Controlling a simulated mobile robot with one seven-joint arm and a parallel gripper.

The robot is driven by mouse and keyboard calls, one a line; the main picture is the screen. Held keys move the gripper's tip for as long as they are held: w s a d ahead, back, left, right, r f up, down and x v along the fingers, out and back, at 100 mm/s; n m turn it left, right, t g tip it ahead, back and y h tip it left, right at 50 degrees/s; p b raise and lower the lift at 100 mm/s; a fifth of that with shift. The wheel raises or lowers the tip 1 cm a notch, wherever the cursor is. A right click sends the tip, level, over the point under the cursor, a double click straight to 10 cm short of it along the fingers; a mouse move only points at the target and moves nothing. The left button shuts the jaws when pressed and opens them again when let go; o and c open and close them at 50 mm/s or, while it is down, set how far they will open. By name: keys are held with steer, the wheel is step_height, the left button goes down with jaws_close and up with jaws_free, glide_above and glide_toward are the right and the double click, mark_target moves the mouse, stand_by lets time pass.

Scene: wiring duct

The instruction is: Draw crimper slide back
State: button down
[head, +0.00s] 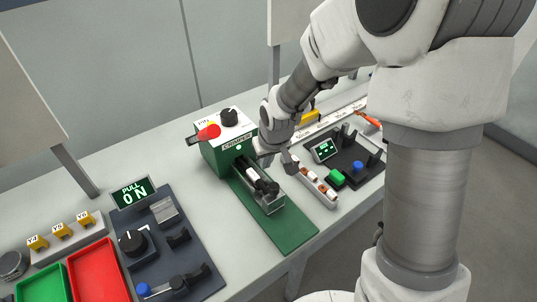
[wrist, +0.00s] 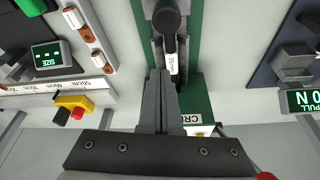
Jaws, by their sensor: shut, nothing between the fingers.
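The crimper (head: 228,151) is a green box with a white top on a long green base plate, with "CRIMPER" on its front. Its slide (head: 259,184) has a black handle and lies in a rail in front of the box. In the wrist view the slide's black knob (wrist: 166,19) and white-labelled shaft (wrist: 173,65) show beyond my fingertips. My gripper (head: 264,158) is over the crimper's front, close to the slide. In the wrist view my gripper (wrist: 158,73) is shut and empty, its fingers overlapping the shaft's left side. I cannot tell whether they touch it.
A rack of small orange-and-white pieces (head: 317,187) and a dark panel with a green display (head: 325,150) stand right of the crimper. A dark panel with a "PULL ON" display (head: 133,193), a red tray (head: 98,272) and a green tray (head: 42,284) lie left.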

steer(key=x, duration=0.2)
steer(key=shift+f, duration=0.4)
steer(key=shift+s+d+r, duration=0.1)
steer(key=shift+s+d, duration=0.15)
steer(key=shift+s, duration=0.35)
steer(key=shift+s+d+r, duration=0.1)
steer(key=shift+s+d, duration=0.1)
steer(key=shift+s, duration=0.35)
steer(key=shift+s+d+p, duration=0.2)
steer(key=shift+s+p, duration=0.1)
steer(key=shift+s, duration=0.35)
steer(key=shift+f, duration=0.1)
